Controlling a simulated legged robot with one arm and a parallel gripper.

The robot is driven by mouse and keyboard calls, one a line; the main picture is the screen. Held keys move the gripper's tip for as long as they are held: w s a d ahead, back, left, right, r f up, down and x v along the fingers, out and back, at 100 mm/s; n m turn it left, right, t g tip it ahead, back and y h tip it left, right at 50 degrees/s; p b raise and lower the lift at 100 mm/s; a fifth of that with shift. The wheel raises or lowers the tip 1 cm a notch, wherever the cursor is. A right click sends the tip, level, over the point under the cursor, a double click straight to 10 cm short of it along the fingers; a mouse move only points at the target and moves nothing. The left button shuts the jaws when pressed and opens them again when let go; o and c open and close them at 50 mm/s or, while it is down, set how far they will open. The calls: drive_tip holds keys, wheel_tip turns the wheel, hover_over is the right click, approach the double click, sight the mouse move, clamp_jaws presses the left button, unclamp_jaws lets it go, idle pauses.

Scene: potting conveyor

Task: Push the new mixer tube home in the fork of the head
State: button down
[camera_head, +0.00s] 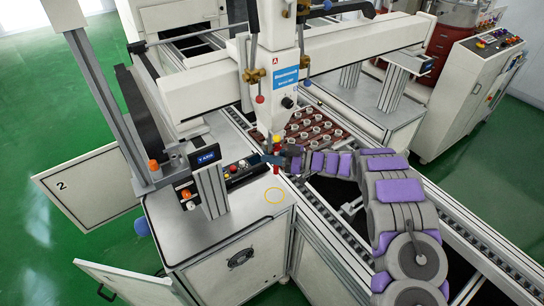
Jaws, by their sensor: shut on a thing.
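The white dispensing head (279,75) hangs from the gantry beam, with a blue label and a narrow lower end. My gripper (273,158) is right below that lower end, its arm reaching in from the right. It is shut on a small upright piece, which I take to be the mixer tube (277,170); a red part shows below the jaws. A yellow part (277,139) shows just above the jaws, by the head's lower end. The fork is too small to make out, and I cannot tell how far the tube sits in it.
A tray of several round parts (312,130) lies on the conveyor behind my gripper. A control box with buttons (240,172) and a small display (205,156) stand to the left. Conveyor rails run under my arm.

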drive_tip(key=shift+w+a, duration=0.2)
drive_tip(key=shift+w, duration=0.05)
drive_tip(key=c, duration=0.8)
unclamp_jaws()
drive_tip(key=shift+c, duration=0.2)
drive_tip(key=shift+d, duration=0.1)
drive_tip(key=s+d, duration=0.3)
drive_tip(key=d, duration=1.4)
drive_tip(key=shift+s+p, duration=0.15)
drive_tip(key=shift+p, duration=0.15)
